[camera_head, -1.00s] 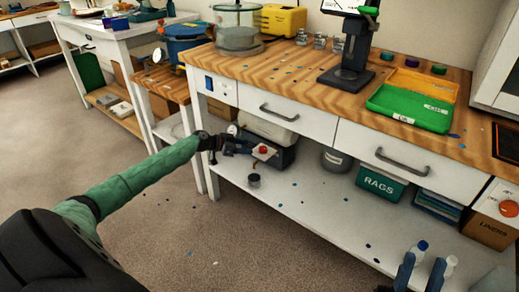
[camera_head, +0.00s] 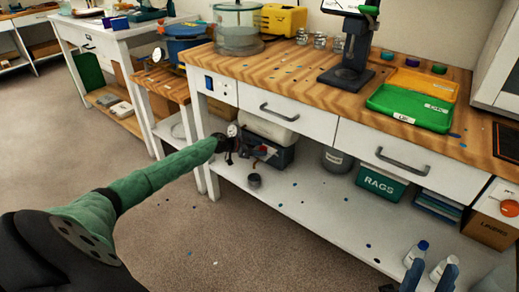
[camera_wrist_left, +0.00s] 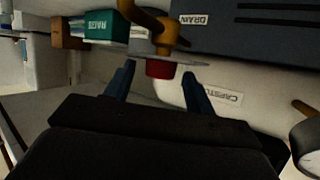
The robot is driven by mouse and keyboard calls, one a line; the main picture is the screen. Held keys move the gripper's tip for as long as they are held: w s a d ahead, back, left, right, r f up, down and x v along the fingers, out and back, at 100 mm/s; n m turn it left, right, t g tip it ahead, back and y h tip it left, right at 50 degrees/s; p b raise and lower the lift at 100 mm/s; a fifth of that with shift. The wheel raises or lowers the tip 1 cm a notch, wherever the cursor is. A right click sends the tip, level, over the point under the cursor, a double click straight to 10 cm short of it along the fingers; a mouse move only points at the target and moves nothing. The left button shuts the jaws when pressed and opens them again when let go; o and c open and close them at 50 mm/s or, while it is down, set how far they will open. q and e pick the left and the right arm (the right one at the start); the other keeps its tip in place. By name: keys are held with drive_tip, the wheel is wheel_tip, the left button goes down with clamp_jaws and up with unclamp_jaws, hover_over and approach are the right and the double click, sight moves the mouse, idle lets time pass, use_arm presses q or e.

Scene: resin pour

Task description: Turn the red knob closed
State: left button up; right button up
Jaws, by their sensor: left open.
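The red knob (camera_wrist_left: 160,69) sits below a brass-coloured pipe fitting (camera_wrist_left: 158,30) in the left wrist view, with a thin grey plate beside it. My left gripper (camera_wrist_left: 159,76) is open, with one blue finger on each side of the knob; I cannot tell whether either touches it. In the head view my left gripper (camera_head: 243,153) reaches under the bench to the dark unit (camera_head: 283,156) on the lower shelf and mostly hides the knob.
The bench drawers (camera_head: 290,115) hang just above my left gripper. A green RAGS box (camera_head: 381,184) and a grey container (camera_head: 336,160) stand to the right. Labels read DRAIN (camera_wrist_left: 194,19) and another is partly readable.

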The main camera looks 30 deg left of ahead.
use_arm(q)
drive_tip(key=shift+w+d, duration=0.2)
